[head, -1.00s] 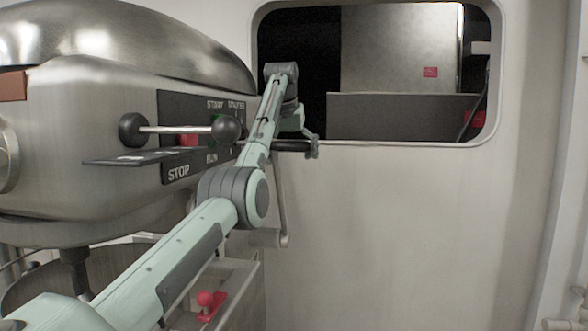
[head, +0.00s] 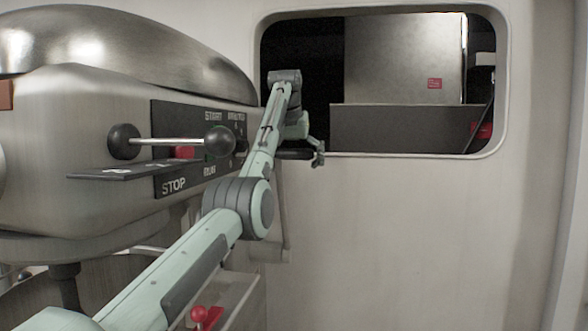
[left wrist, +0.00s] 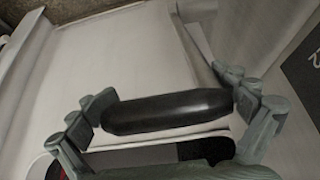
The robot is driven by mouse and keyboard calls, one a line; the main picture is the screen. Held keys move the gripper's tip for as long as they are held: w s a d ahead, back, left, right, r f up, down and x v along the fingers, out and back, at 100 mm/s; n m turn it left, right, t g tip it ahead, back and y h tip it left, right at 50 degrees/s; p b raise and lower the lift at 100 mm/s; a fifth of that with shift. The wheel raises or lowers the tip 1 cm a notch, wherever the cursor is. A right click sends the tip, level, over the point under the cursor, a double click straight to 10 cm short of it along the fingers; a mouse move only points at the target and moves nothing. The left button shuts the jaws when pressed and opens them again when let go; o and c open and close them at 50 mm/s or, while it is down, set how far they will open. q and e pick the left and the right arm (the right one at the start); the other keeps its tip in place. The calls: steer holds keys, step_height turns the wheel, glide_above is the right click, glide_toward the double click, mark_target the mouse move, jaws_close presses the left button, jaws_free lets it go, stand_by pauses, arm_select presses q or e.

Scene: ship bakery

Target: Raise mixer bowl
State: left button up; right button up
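The steel mixer (head: 75,150) fills the left of the head view. Part of its bowl (head: 120,266) shows low at the left, under the mixer head and partly behind my left arm. A black bar-shaped handle (head: 294,154) sticks out past the mixer's right side, above a thin metal lever (head: 284,220). My left gripper (head: 318,152) is at this handle. In the left wrist view the black handle (left wrist: 168,111) lies crosswise between the widely spread fingers of the left gripper (left wrist: 167,84). Contact with the fingertips is unclear. My right gripper is not in view.
The control panel (head: 170,187) with STOP lettering and a ball-ended lever (head: 219,141) is left of my forearm. A wall window (head: 410,148) is behind the gripper. A red knob (head: 200,315) sits low in front. The wall at right is clear.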

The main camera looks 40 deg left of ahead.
mark_target(294, 151)
arm_select(q)
steer(key=shift+d+r, duration=0.1)
steer(key=v, duration=0.7)
steer(key=shift+s+r, duration=0.15)
steer(key=shift+r, duration=0.05)
steer(key=shift+d, duration=0.1)
stand_by(0.4)
